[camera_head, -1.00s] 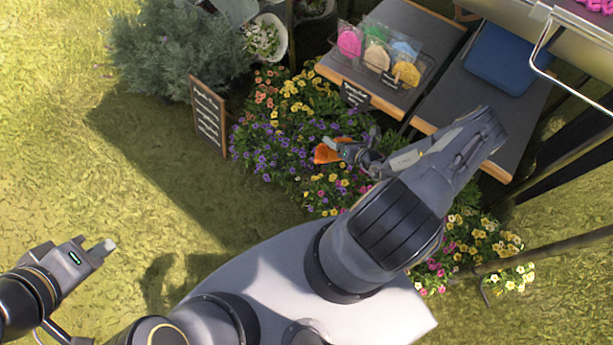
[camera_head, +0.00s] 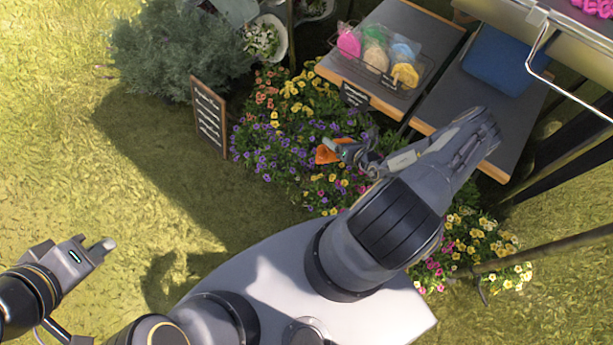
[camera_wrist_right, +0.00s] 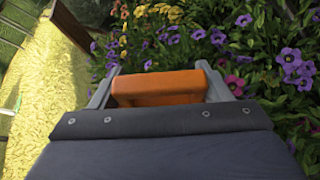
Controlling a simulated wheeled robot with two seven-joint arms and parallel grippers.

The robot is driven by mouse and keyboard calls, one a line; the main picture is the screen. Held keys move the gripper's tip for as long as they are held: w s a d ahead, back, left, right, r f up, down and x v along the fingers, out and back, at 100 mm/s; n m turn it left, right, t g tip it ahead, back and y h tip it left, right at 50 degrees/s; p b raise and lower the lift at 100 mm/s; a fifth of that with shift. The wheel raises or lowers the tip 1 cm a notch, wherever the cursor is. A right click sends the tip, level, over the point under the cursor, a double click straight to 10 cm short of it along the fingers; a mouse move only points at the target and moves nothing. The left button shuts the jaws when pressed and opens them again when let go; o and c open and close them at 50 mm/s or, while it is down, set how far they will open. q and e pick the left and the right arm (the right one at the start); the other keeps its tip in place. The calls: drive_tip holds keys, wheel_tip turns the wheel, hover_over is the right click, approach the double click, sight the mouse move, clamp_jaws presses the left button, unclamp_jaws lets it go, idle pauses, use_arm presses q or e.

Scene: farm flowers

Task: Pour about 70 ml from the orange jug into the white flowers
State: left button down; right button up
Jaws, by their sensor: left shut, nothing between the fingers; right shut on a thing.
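The jug's spout and contents do not show. White flowers (camera_head: 262,38) stand in a pale pot at the top, up and left of the jug. Pale whitish-yellow flowers (camera_head: 524,273) also grow at the lower right. My left gripper (camera_head: 106,246) is shut and empty over the grass at the left.
A framed chalkboard sign (camera_head: 208,115) stands left of the flower bed. Dark tables (camera_head: 405,30) with wood edges, one with bagged colourful items (camera_head: 377,55), are behind and right of the jug. A large bush (camera_head: 180,50) is at the upper left. Open grass lies at the left.

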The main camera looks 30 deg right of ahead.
drive_tip(key=shift+w+a+n+h+p, duration=0.1)
drive_tip(key=shift+a+n+h+p, duration=0.4)
drive_tip(key=shift+p, duration=0.7)
idle(0.4)
drive_tip(key=shift+d+f+b, duration=0.1)
drive_tip(key=shift+f+b, duration=0.1)
drive_tip(key=shift+b, duration=0.1)
drive_tip(key=d+m+y+b, duration=0.1)
drive_tip(key=b, duration=0.2)
drive_tip(key=m+b, duration=0.1)
drive_tip(key=b, duration=0.2)
drive_tip(key=shift+d+f+y, duration=0.25)
drive_tip(key=shift+d+y, duration=0.15)
drive_tip(key=shift+r, duration=0.4)
drive_tip(key=b, duration=0.1)
drive_tip(key=m+y+b, duration=0.1)
drive_tip(key=shift+d+f+t+b, duration=0.25)
drive_tip(key=shift+d+t+b, duration=0.05)
drive_tip(key=shift+t+b, duration=0.1)
drive_tip(key=shift+s+d+m+b, duration=0.1)
drive_tip(key=shift+s+m+b, duration=0.1)
drive_tip(key=shift+m+b, duration=0.1)
drive_tip(key=shift+d+r+y, duration=0.1)
drive_tip(key=shift+r+y, duration=0.15)
drive_tip(key=shift+y, duration=0.05)
